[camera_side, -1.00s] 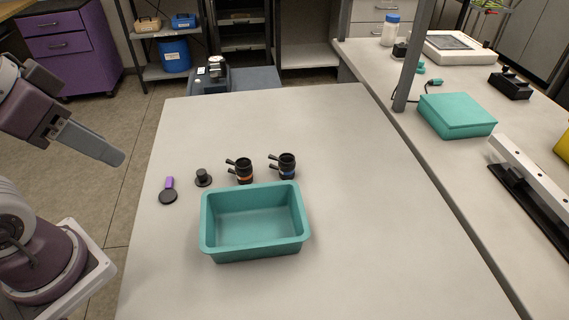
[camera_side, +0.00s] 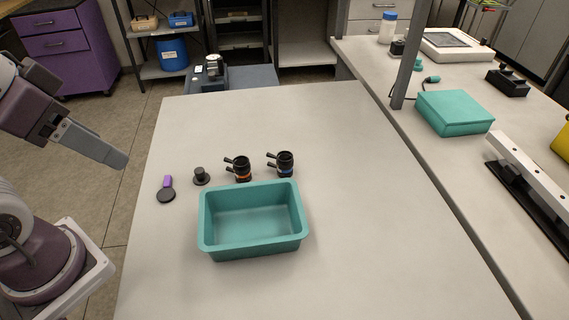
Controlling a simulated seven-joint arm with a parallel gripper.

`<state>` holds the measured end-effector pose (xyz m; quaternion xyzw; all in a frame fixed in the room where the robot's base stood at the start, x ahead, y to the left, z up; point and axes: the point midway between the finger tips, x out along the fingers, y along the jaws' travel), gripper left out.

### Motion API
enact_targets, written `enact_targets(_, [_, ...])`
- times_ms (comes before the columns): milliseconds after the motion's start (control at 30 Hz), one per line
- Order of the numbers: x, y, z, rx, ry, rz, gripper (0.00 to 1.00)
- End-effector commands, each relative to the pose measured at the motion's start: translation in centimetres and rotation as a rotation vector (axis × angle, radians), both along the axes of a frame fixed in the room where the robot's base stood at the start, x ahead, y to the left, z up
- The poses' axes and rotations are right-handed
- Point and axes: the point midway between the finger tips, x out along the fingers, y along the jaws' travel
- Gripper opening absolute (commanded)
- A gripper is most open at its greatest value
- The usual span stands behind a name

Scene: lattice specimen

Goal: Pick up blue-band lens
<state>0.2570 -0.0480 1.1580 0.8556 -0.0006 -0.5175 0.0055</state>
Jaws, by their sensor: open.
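The blue-band lens (camera_side: 285,164) is a black cylinder with side knobs and a blue band near its base. It stands upright on the table, just behind the back right part of the teal bin. A similar lens with an orange band (camera_side: 242,169) stands to its left. My gripper (camera_side: 122,160) is at the far left, above and off the table's left edge, well away from the lenses. It is open and holds nothing visible. The gap between its fingers cannot be made out from this side.
An empty teal bin (camera_side: 203,228) sits in front of the lenses. A small black knobbed part (camera_side: 201,176) and a purple-handled round tool (camera_side: 167,190) lie to the left. A grey post (camera_side: 405,70) and side bench are at right. The table is clear behind the lenses and to the right.

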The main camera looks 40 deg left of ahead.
Motion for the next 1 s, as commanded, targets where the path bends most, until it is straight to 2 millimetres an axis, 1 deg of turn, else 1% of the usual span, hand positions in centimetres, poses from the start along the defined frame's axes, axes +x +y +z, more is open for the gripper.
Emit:
enact_targets(67, [0.8,-0.9,-0.4,-0.063,0.075,0.037,0.59])
enact_targets(167, [3.3,-3.4,-1.3,-0.256,0.271,0.158,0.59])
enact_targets(200, [4.8,-4.5,-1.8,-0.356,0.365,0.227,0.59])
enact_targets(267, [7.5,-5.9,-2.5,-0.509,0.493,0.341,0.59])
enact_targets(333, [11.1,-6.9,-3.7,-0.689,0.632,0.49,0.59])
enact_targets(367, [12.8,-7.1,-4.4,-0.767,0.688,0.558,0.59])
enact_targets(400, [15.1,-7.2,-5.5,-0.871,0.758,0.653,0.59])
enact_targets(467, [18.6,-6.7,-7.6,-1.026,0.851,0.803,0.59])
enact_targets(500, [20.8,-6.1,-9.2,-1.124,0.903,0.903,0.59])
enact_targets(567, [23.7,-4.9,-11.8,-1.258,0.967,1.05,0.59])
enact_targets(600, [25.2,-4.0,-13.6,-1.335,0.996,1.139,0.59])
enact_targets(700, [27.7,-2.0,-17.4,-1.476,1.041,1.31,0.59])
enact_targets(800, [28.7,-0.9,-19.5,-1.547,1.055,1.401,0.59])
enact_targets(867, [29.0,-1.0,-20.0,-1.561,1.058,1.42,0.59])
enact_targets(1000, [29.7,-2.7,-20.7,-1.562,1.06,1.42,0.59])
